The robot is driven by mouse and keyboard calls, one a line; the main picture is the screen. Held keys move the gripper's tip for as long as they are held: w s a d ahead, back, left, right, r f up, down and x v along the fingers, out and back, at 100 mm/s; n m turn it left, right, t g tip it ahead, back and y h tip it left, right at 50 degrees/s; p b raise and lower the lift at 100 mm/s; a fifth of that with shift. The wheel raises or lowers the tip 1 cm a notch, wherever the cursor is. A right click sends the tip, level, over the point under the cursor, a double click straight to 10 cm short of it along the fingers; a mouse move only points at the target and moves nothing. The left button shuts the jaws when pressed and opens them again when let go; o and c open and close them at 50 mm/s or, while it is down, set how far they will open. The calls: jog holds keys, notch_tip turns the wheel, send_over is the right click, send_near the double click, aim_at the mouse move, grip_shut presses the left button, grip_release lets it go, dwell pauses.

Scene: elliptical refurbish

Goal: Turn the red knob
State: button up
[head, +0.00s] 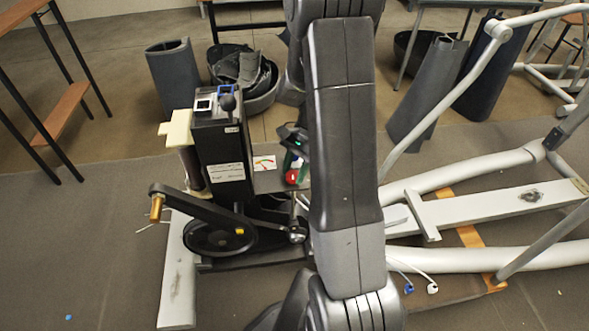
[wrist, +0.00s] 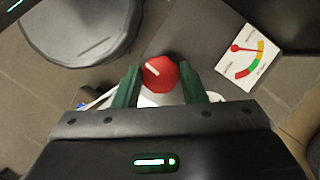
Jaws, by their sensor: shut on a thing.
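The red knob (wrist: 159,74) is round with a white mark on its face. In the wrist view it sits between the tips of the two green fingers of my gripper (wrist: 161,86), which is shut on it. The white mark slants from upper left to lower right. In the head view the red knob (head: 292,176) shows on the machine's grey panel, just left of my arm. My gripper (head: 293,160) is partly hidden there by my own arm.
A dial card (wrist: 241,55) with a red pointer lies beside the knob. The black machine housing (head: 222,150) stands left of it, with a crank arm (head: 185,200) in front. White tubular frame parts (head: 470,259) extend right. Bins and dark rolled panels (head: 174,76) stand behind.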

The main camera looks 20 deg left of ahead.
jog(key=shift+r, duration=0.1)
jog(key=m+y+p, duration=0.1)
jog(key=m+p, duration=0.1)
jog(key=m, duration=0.1)
jog(key=shift+d+r+m+t+p, duration=0.1)
jog(key=shift+m+t+p, duration=0.25)
jog(key=shift+m+t, duration=0.05)
jog(key=shift+s+m+t+y+p, duration=0.1)
jog(key=shift+m+t+y+p, duration=0.3)
jog(key=shift+m, duration=0.55)
jog(key=shift+m+t+y+p, duration=0.2)
jog(key=shift+m+p, duration=0.4)
jog(key=shift+m, duration=0.65)
jog(key=o, duration=1)
jog(key=shift+d+f, duration=0.1)
jog(key=shift+f, duration=0.1)
jog(key=shift+r, duration=0.1)
jog(key=p+v, duration=0.2)
jog(key=v, duration=1.1)
jog(key=shift+d+r, duration=0.2)
jog(key=shift+r, duration=0.05)
